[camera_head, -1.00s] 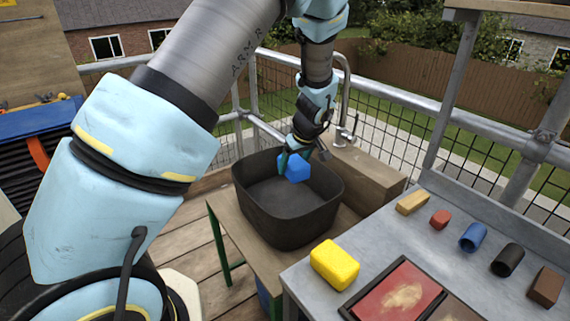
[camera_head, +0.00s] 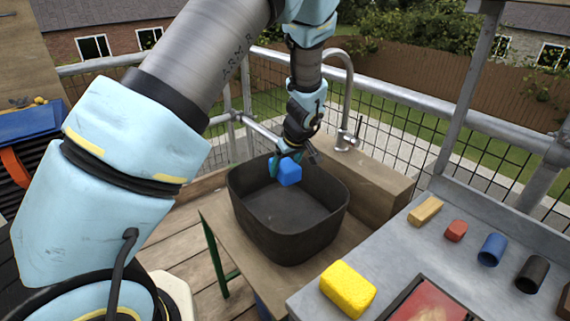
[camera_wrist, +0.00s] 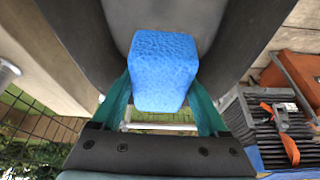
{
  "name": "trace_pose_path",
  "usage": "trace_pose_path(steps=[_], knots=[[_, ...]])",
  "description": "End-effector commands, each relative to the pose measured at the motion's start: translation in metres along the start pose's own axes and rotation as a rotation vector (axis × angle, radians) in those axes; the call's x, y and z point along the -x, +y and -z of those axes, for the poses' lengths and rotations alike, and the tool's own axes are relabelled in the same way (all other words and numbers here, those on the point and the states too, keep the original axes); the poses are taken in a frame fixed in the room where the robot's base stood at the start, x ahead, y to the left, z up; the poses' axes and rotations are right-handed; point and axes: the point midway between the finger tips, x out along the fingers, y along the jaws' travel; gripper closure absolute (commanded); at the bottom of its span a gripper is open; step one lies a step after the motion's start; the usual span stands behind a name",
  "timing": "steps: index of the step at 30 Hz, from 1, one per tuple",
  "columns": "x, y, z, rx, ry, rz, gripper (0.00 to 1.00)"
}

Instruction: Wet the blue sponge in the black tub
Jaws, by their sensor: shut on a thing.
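The blue sponge (camera_head: 289,173) is held in my gripper (camera_head: 287,160), which is shut on it. In the wrist view the sponge (camera_wrist: 163,72) sits between the two green fingers of my gripper (camera_wrist: 163,95). The black tub (camera_head: 290,235) stands on a wooden bench. In the head view the sponge shows against the tub's inside, near the back rim, apart from the tub floor. I cannot tell exactly how high it is over the floor. No water can be made out in the tub.
A curved metal tap (camera_head: 347,110) stands behind the tub, to its right. A yellow sponge (camera_head: 348,288) lies on the grey worktop (camera_head: 400,255) at the front right. Several small blocks and tubes lie along the worktop's back. A metal railing runs behind.

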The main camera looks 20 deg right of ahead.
Motion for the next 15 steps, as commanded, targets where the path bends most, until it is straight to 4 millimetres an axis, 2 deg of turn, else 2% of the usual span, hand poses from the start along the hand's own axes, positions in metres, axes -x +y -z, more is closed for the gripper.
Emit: trace_pose_path(steps=[1, 15], knots=[[-0.008, 0.000, -0.003, -0.001, 0.000, 0.001, 0.68], [-0.051, 0.000, -0.021, 0.000, 0.000, 0.000, 0.68]])
